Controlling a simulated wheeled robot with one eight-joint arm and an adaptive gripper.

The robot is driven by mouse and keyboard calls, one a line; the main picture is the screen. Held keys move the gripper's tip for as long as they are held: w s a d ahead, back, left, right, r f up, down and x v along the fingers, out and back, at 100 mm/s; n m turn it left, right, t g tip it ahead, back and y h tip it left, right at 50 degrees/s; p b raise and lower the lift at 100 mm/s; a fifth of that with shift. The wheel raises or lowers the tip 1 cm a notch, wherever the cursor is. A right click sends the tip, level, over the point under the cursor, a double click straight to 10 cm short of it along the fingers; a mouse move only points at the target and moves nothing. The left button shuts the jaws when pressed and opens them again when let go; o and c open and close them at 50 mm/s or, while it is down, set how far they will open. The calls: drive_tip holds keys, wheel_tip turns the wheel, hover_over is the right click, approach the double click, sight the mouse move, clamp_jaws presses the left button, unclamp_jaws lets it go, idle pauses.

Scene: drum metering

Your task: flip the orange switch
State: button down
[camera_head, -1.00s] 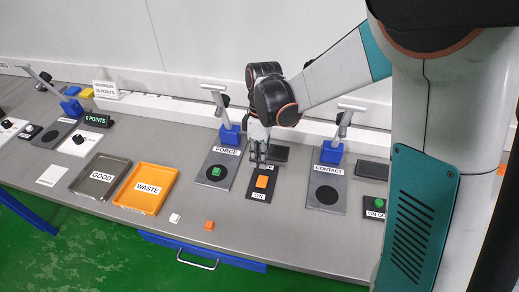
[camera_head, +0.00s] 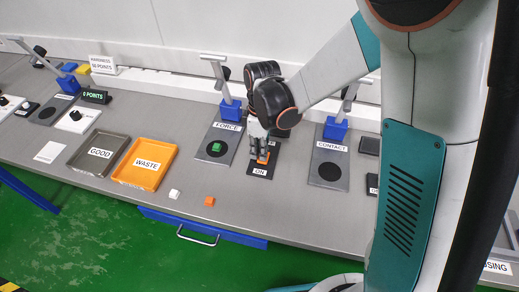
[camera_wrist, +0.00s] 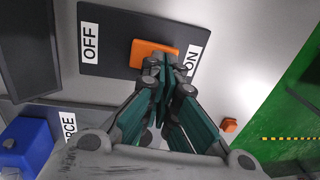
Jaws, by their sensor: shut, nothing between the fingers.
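The orange switch (camera_head: 264,157) sits on a black plate between the FORCE and CONTACT stations. In the wrist view, the switch (camera_wrist: 148,53) lies across the black plate (camera_wrist: 115,66), between the OFF label (camera_wrist: 90,42) and the ON label (camera_wrist: 194,54). My gripper (camera_head: 260,158) is shut and empty, pointing down at the switch. In the wrist view, its fingertips (camera_wrist: 166,62) overlap the end of the switch towards ON and hide part of it. I cannot tell whether they touch it or which way it is tilted.
The FORCE station (camera_head: 228,141) with a green button (camera_head: 216,147) stands close on the left. The CONTACT station (camera_head: 330,150) stands on the right. An orange WASTE tray (camera_head: 167,151) and a grey GOOD tray (camera_head: 118,140) are further left. Small white (camera_head: 174,194) and orange (camera_head: 209,201) blocks lie near the front edge.

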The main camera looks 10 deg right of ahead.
drive_tip(key=shift+s+a+f+t+h+b, duration=0.1)
drive_tip(key=shift+s+f+t+h+b, duration=0.15)
drive_tip(key=shift+t, duration=0.35)
drive_tip(key=shift+s+a+f+t+h+b, duration=0.15)
drive_tip(key=shift+s+t, duration=0.2)
drive_tip(key=shift+t, duration=0.25)
drive_tip(key=shift+s+d, duration=0.1)
drive_tip(key=shift+s, duration=0.15)
drive_tip(key=shift+w+f, duration=0.1)
drive_tip(key=shift+w+d, duration=0.15)
drive_tip(key=shift+w, duration=0.35)
drive_tip(key=shift+w+r+p, duration=0.2)
drive_tip(key=shift+r+p, duration=0.15)
drive_tip(key=shift+r, duration=0.3)
drive_tip(key=s+a+r+p, duration=0.1)
drive_tip(key=s+r+p, duration=0.2)
drive_tip(key=r+p, duration=0.6)
drive_tip(key=shift+s+r, duration=0.15)
drive_tip(key=shift+r, duration=1.9)
drive_tip(key=shift+r, duration=0.1)
